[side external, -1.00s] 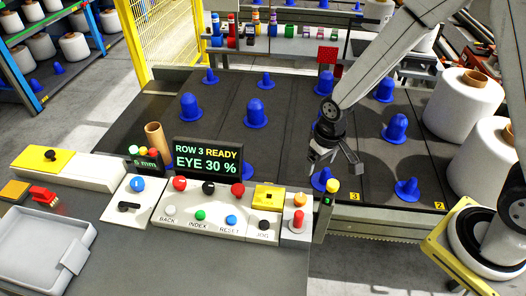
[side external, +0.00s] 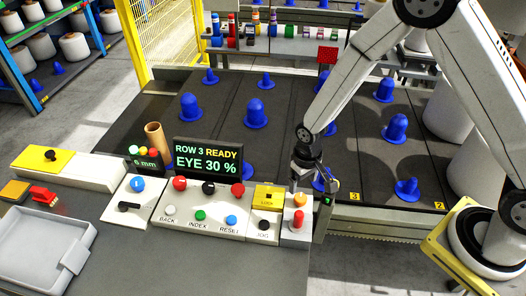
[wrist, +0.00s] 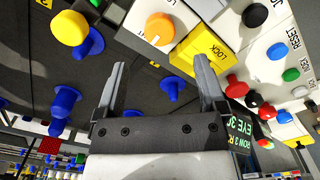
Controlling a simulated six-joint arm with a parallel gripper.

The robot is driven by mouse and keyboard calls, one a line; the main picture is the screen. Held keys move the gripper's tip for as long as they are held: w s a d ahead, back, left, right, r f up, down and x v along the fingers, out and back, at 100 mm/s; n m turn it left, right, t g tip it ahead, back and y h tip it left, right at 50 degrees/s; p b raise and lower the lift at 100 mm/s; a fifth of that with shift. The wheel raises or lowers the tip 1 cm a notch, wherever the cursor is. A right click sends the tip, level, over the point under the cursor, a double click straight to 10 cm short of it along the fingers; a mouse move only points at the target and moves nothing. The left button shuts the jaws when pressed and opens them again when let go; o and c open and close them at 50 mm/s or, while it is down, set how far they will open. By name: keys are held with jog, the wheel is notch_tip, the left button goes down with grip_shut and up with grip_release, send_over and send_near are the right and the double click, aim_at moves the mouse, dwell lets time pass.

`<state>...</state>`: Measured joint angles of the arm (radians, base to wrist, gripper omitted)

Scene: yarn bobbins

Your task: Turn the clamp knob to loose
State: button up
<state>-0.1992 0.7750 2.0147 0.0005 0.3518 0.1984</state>
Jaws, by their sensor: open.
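An orange round knob (side external: 300,201) with a white pointer line is on a white box at the right end of the control panel. No label shows it to be the clamp knob. It shows in the wrist view (wrist: 160,28) just beyond my fingertips, roughly centred between them. My gripper (side external: 298,184) points down just above and behind this knob, apart from it as far as I can tell. In the wrist view my gripper (wrist: 159,62) has its two fingers wide apart with nothing between them.
The display (side external: 208,158) stands behind the buttons. Blue bobbin holders (side external: 255,113) stand on the dark deck.

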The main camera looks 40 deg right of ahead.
aim_at(300, 197)
jog(key=shift+f, duration=3.3)
grip_shut()
